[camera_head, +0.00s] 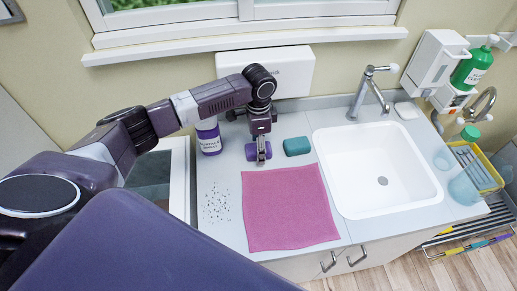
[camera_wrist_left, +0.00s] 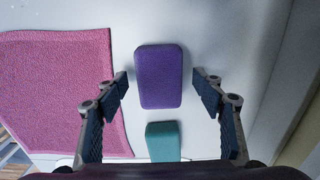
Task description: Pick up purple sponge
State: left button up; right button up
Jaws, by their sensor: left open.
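The purple sponge (camera_wrist_left: 159,77) lies flat on the light counter, between and just beyond the fingertips in the left wrist view. My left gripper (camera_wrist_left: 162,85) is open and empty, with one finger on each side of the sponge and gaps between. In the head view my left gripper (camera_head: 258,153) points down over the counter, left of the teal sponge. The purple sponge (camera_head: 252,152) is mostly hidden there behind the gripper. My right gripper is in neither view.
A teal sponge (camera_head: 297,146) lies close by, also in the wrist view (camera_wrist_left: 163,142). A pink cloth (camera_head: 287,208) lies in front. A white sink (camera_head: 372,180) is to the right. A white bottle with purple label (camera_head: 209,138) stands left of the gripper. Dark specks (camera_head: 217,203) lie left of the cloth.

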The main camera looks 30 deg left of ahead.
pick_arm(q)
jog(key=shift+c, duration=0.5)
jog(key=c, duration=0.8)
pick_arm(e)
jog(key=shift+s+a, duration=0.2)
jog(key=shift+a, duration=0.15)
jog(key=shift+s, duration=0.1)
pick_arm(q)
notch_tip(320, 180, up, 19)
jog(key=b, duration=0.3)
jog(key=shift+f, duration=0.1)
jog(key=shift+c, duration=0.2)
jog(key=shift+r, duration=0.65)
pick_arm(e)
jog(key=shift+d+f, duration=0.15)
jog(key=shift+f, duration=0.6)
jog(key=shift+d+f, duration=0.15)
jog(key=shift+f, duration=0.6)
